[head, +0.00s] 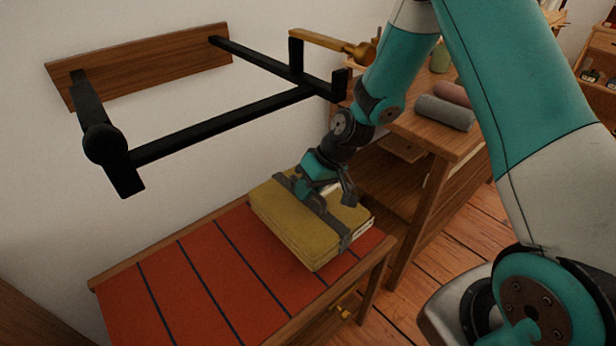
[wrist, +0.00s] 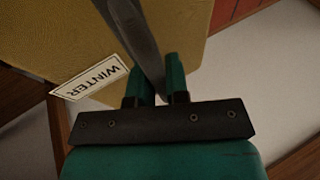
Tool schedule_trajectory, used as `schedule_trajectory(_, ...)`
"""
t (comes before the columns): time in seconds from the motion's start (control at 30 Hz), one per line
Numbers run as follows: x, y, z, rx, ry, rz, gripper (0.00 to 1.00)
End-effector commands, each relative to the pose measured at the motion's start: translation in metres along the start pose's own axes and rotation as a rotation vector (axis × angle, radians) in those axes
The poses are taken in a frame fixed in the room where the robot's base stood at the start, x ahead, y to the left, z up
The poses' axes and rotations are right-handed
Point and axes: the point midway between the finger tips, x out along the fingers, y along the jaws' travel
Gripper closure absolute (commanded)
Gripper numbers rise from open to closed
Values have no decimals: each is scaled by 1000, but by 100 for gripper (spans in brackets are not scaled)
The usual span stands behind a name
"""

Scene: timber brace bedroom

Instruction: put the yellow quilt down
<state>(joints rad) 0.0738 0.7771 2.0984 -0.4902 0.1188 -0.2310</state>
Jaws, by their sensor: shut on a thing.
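The yellow quilt (head: 294,221) is folded into a thick block with a dark strap around it. It is at the right end of a low bench (head: 185,282) with a red, dark-striped top, on it or just above it; I cannot tell which. My gripper (head: 316,201) is over the quilt and shut on the strap. In the wrist view the strap passes between my fingers (wrist: 158,85), and the quilt (wrist: 72,35) carries a white label (wrist: 92,82) reading "WINTER". The quilt's underside is hidden.
A black bracket frame (head: 225,122) on a wooden board juts from the wall above the bench. A wooden shelf unit (head: 425,150) with rolled cloths (head: 444,112) stands close on the right. The bench's left part is clear.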

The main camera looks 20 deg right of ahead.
Motion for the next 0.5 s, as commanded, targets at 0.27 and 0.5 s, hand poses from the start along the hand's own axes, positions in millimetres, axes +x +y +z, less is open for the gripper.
schedule_trajectory(0.27, 21, 9, 6, 1, 1, -2, 100)
schedule_trajectory(0.5, 38, 17, 10, -2, 3, -2, 100)
